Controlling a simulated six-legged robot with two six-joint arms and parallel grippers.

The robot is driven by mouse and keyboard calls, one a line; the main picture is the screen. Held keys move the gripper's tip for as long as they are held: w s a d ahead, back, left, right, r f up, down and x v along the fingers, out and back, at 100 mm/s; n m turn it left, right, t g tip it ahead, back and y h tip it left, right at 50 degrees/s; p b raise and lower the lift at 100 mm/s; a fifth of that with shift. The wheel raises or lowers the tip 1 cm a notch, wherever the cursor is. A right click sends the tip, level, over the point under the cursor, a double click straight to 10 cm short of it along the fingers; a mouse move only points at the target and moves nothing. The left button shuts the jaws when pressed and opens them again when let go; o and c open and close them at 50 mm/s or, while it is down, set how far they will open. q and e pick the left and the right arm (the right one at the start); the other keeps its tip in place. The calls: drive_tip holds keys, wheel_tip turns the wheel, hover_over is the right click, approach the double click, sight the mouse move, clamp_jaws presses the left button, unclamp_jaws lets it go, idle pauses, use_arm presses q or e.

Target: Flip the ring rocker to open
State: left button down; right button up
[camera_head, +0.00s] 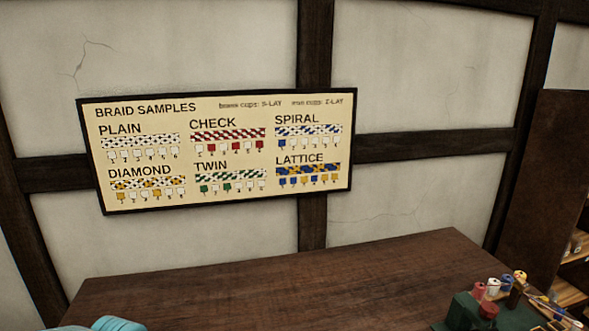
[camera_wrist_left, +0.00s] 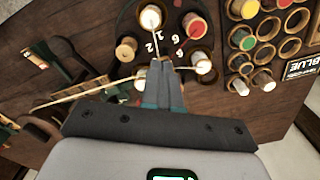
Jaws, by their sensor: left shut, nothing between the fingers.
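My left gripper (camera_wrist_left: 166,62) is shut and empty in the left wrist view. Its fingertips are over the near part of a dark round plate (camera_wrist_left: 126,24) with white numbers and spools. A red spool (camera_wrist_left: 195,25) and a bare wooden spool (camera_wrist_left: 126,49) are on this plate, on either side of the fingertips. Thin strands run near the fingers. I cannot pick out the ring rocker in either view; the gripper hides part of the plate. My right gripper is not in view.
A rack of round cups (camera_wrist_left: 268,28) with several spools is at the right, beside a BLUE label (camera_wrist_left: 302,68). Dark green parts (camera_wrist_left: 66,62) are at the left. In the head view, the brown tabletop (camera_head: 280,275) looks clear in the middle; a sample board (camera_head: 230,179) hangs behind.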

use_arm(q)
drive_tip(key=shift+w, duration=0.1)
drive_tip(key=shift+f+b, duration=1.1)
drive_tip(key=shift+f, duration=0.2)
idle(0.4)
drive_tip(key=shift+r, duration=0.1)
wheel_tip(320, 180, up, 8)
drive_tip(key=p, duration=0.6)
idle(0.5)
